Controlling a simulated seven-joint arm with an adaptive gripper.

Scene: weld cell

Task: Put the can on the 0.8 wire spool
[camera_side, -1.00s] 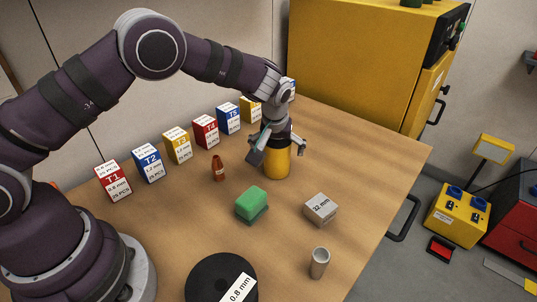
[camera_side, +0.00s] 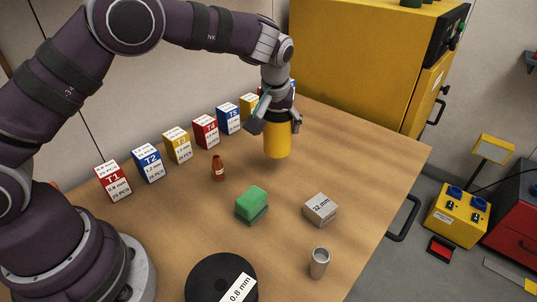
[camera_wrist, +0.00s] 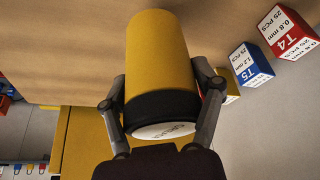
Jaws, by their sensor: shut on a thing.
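The can (camera_side: 277,140) is yellow with a dark band at its top end. My gripper (camera_side: 272,122) is shut on it near the top and holds it upright, apparently just above the table. In the wrist view the can (camera_wrist: 163,60) fills the middle, with a finger of my gripper (camera_wrist: 163,100) on each side of its dark band and a pale lid. The 0.8 wire spool (camera_side: 208,275) is a flat black disc with a white "0.8 mm" label, lying at the table's front edge, partly cut off by the picture's bottom.
A green block (camera_side: 251,203), a grey "32 mm" box (camera_side: 320,209), a small red-brown bottle (camera_side: 218,168) and a metal cup (camera_side: 319,262) stand on the table between can and spool or nearby. A row of labelled boxes (camera_side: 177,147) lines the back edge.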

